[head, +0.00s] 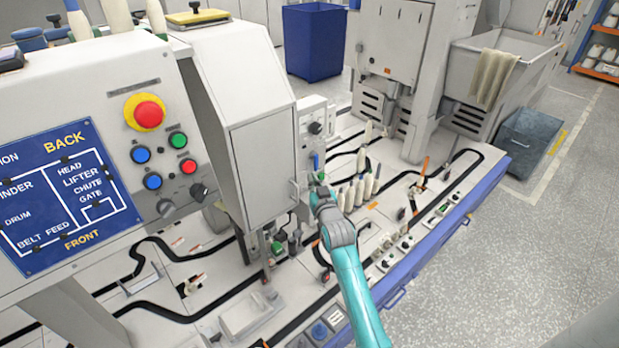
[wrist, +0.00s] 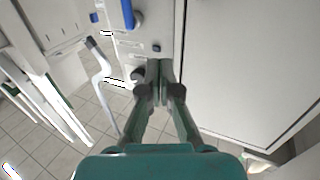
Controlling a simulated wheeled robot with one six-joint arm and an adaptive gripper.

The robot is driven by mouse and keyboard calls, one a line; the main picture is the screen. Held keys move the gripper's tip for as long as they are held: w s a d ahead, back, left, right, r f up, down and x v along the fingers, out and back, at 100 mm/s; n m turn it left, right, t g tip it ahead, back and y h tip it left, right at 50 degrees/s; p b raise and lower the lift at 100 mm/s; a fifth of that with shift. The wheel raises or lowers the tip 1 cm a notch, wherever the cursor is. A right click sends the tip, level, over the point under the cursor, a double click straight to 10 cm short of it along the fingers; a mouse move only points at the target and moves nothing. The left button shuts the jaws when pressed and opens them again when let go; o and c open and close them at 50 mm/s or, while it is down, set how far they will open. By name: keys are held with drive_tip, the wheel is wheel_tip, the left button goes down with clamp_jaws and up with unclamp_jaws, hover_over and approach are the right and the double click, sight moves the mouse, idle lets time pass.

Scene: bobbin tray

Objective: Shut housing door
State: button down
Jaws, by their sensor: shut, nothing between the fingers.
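The pale grey housing (head: 225,60) stands in the middle of the head view. Its door (head: 265,165) is the flat panel facing my arm, and it appears to lie in its frame, though I cannot tell if it is fully closed. A large pale panel that looks like this door (wrist: 250,60) fills the right of the wrist view. My gripper (head: 318,183) is at the door's right edge, near a small pale handle (head: 296,187). In the wrist view my gripper's fingers (wrist: 160,72) are together and empty, beside the panel's left edge. Contact cannot be told.
A control panel with a red stop button (head: 149,114) stands at the left. A small unit with a dark knob (head: 315,128) is just right of the housing. Several bobbins (head: 360,190) stand on the machine bed beside my arm.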

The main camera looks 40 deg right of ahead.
drive_tip(key=s, duration=0.8)
drive_tip(key=shift+d, duration=0.15)
drive_tip(key=s+a+f+n+y, duration=0.15)
drive_tip(key=s+a+f, duration=0.35)
drive_tip(key=s+a, duration=0.55)
drive_tip(key=s+a+f+y, duration=0.2)
drive_tip(key=s+a+f, duration=0.3)
drive_tip(key=s+a, duration=0.55)
drive_tip(key=s+a+r+n+y, duration=0.1)
drive_tip(key=s+a+r, duration=0.1)
drive_tip(key=s, duration=0.6)
drive_tip(key=s+a+r+n+g+y, duration=0.1)
drive_tip(key=s+a+r, duration=0.2)
drive_tip(key=s, duration=0.5)
drive_tip(key=s+a+r+n+y, duration=0.1)
drive_tip(key=s+a+r, duration=0.2)
drive_tip(key=s, duration=0.6)
drive_tip(key=shift+r+g, duration=0.15)
drive_tip(key=shift+g, duration=0.25)
drive_tip(key=shift+y, duration=0.25)
